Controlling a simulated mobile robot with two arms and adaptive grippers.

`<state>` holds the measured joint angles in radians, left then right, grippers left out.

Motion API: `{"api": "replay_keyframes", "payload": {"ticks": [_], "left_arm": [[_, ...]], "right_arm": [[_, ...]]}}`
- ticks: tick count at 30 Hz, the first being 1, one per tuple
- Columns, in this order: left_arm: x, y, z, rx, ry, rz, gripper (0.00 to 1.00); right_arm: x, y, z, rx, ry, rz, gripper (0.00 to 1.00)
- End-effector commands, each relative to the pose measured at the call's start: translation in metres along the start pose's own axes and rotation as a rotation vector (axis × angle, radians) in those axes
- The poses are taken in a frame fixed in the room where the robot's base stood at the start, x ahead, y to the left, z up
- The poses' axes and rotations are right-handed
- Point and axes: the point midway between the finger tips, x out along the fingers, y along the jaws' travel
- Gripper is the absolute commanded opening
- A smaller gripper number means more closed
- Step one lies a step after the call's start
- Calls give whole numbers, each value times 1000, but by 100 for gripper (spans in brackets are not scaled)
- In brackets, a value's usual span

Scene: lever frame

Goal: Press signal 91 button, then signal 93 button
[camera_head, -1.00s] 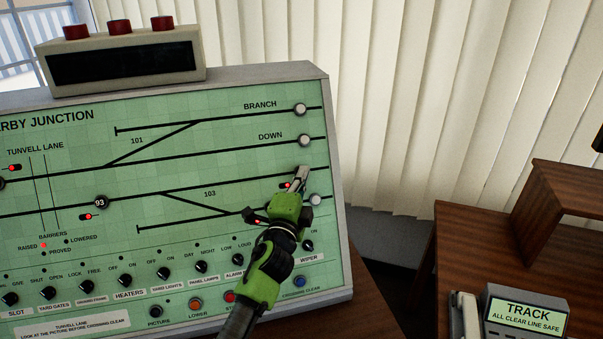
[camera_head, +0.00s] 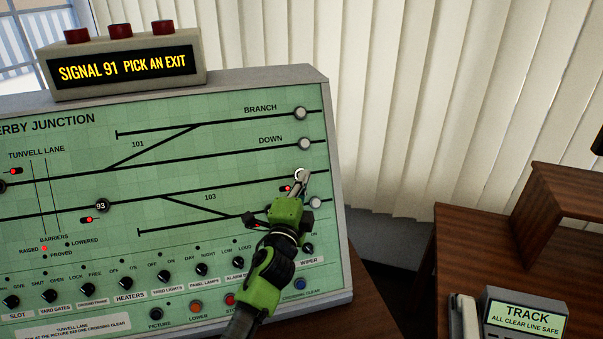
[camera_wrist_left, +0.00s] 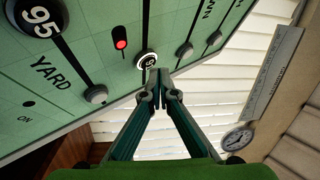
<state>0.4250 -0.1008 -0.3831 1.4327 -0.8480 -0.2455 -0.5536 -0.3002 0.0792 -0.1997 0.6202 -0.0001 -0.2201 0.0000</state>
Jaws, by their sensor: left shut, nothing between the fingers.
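The signal panel (camera_head: 60,135) is a green track diagram in a grey frame. The signal 93 button (camera_head: 102,205) is a dark round knob on the lower track at left. The display box (camera_head: 125,66) reads "SIGNAL 91 PICK AN EXIT" in yellow. My right gripper is out of view.
Grey buttons end the BRANCH (camera_head: 300,113) and DOWN (camera_head: 304,144) tracks. Another grey button (camera_head: 315,203) lies just below right of my fingertips. A row of black knobs (camera_head: 130,283) runs along the panel's lower part. A wooden desk (camera_head: 460,235) stands at right.

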Motion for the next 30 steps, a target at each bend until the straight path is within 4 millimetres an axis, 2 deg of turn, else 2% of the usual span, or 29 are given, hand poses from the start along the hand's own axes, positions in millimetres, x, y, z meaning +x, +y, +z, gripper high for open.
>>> {"api": "replay_keyframes", "payload": {"ticks": [13,24,30], "left_arm": [[-4,-5,-4,0,1,-1,0],[-30,-24,-23,0,1,-1,0],[-37,-28,-27,0,1,-1,0]], "right_arm": [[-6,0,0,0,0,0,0],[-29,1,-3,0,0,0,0],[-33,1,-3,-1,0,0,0]]}}
